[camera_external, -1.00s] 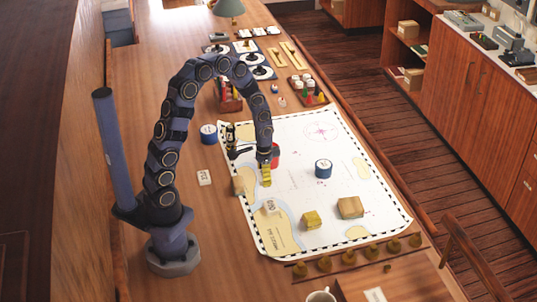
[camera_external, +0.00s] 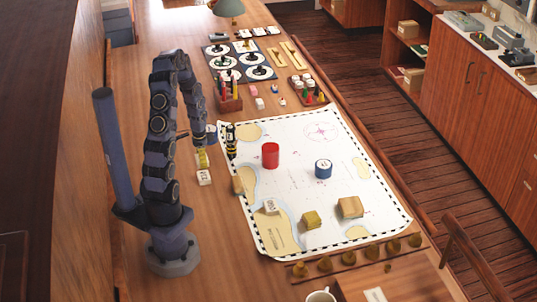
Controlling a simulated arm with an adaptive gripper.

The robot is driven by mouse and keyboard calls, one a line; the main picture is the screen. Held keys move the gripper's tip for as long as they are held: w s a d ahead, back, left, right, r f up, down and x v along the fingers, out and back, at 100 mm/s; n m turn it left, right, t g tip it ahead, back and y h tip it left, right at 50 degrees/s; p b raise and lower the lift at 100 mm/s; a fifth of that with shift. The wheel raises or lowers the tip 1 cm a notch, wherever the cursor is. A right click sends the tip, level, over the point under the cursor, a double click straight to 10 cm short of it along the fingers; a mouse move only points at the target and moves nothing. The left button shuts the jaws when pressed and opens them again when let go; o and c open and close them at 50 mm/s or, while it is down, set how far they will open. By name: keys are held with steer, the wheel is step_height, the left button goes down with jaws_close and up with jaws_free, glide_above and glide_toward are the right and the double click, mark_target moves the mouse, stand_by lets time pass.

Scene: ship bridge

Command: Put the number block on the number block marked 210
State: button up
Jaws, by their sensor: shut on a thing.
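My gripper (camera_external: 200,146) is at the left of the chart, pointing down and shut on a small yellow block (camera_external: 202,160). The held block is right above a white number block (camera_external: 204,178) on the bare table; I cannot tell whether they touch. Another white number block (camera_external: 270,206) lies on the lower left of the chart. The numbers on the blocks are too small to read here, so I cannot tell which is marked 210.
A blue tin (camera_external: 211,134) and a black-and-yellow object (camera_external: 230,141) stand close to my gripper. The chart (camera_external: 310,190) holds a red can (camera_external: 270,155), a blue can (camera_external: 323,168) and wooden blocks (camera_external: 350,207). A pen holder (camera_external: 229,104) stands behind.

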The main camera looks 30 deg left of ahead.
mark_target(204, 175)
steer(key=shift+f, duration=2.65)
steer(key=shift+f, duration=0.1)
steer(key=o, duration=1)
steer(key=shift+c, duration=0.2)
step_height(204, 175, up, 12)
steer(key=shift+f, duration=0.1)
steer(key=shift+d+r, duration=0.15)
steer(key=shift+r, duration=0.25)
steer(key=s+d+r+n, duration=0.4)
steer(key=s+d+r, duration=0.2)
steer(key=s, duration=0.5)
steer(key=s+d+r+n+g, duration=0.1)
steer(key=s+d+r+n, duration=0.4)
steer(key=s+r, duration=0.5)
steer(key=shift+s+d+g, duration=0.3)
steer(key=shift+s+d, duration=0.05)
steer(key=shift+s, duration=0.05)
